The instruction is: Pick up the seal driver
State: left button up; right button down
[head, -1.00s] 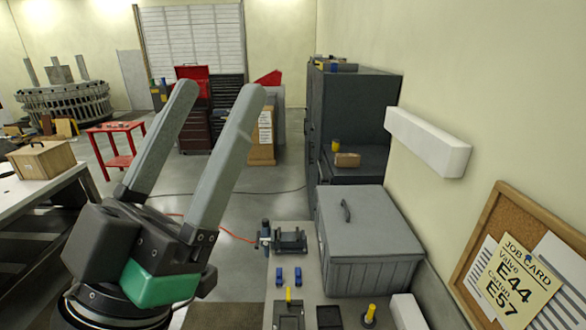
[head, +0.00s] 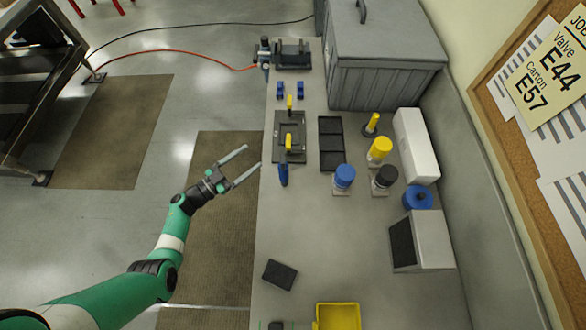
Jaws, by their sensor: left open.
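A tool with a yellow handle and a dark round base (head: 371,125) stands upright at the back right of the bench; it looks like the seal driver, but I cannot be sure. My left gripper (head: 253,157) is open and empty, at the bench's left edge and well to the left of the tool. The fingers point right, towards the dark fixture (head: 278,122) with yellow and blue parts. My right gripper does not show.
Yellow (head: 380,148), blue (head: 344,176) and black (head: 385,177) topped pieces stand near the tool. A black compartment tray (head: 331,160) lies to its left, a white box (head: 415,145) to its right. A yellow bin (head: 338,316) sits in front. The bench's front middle is mostly clear.

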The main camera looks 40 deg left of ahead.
aim_at(284, 173)
pick_arm(q)
jog(key=s+d+f+g+h, duration=0.2)
jog(key=s+d+f+h, duration=0.1)
jog(key=s+d+f, duration=0.3)
jog(key=x, duration=0.2)
jog(key=b+x, duration=0.1)
jog(key=x, duration=0.2)
jog(key=a+x, duration=0.1)
jog(key=x, duration=0.1)
jog(key=shift+w+f, duration=0.4)
jog(key=shift+w, duration=0.1)
jog(key=b+x, duration=0.1)
jog(key=x, duration=0.3)
jog(key=shift+w+d+r+b, duration=0.1)
jog(key=shift+w+b, duration=0.15)
jog(key=shift+b, duration=0.05)
jog(key=shift+w+d+r, duration=0.1)
jog(key=shift+w, duration=0.25)
grip_shut()
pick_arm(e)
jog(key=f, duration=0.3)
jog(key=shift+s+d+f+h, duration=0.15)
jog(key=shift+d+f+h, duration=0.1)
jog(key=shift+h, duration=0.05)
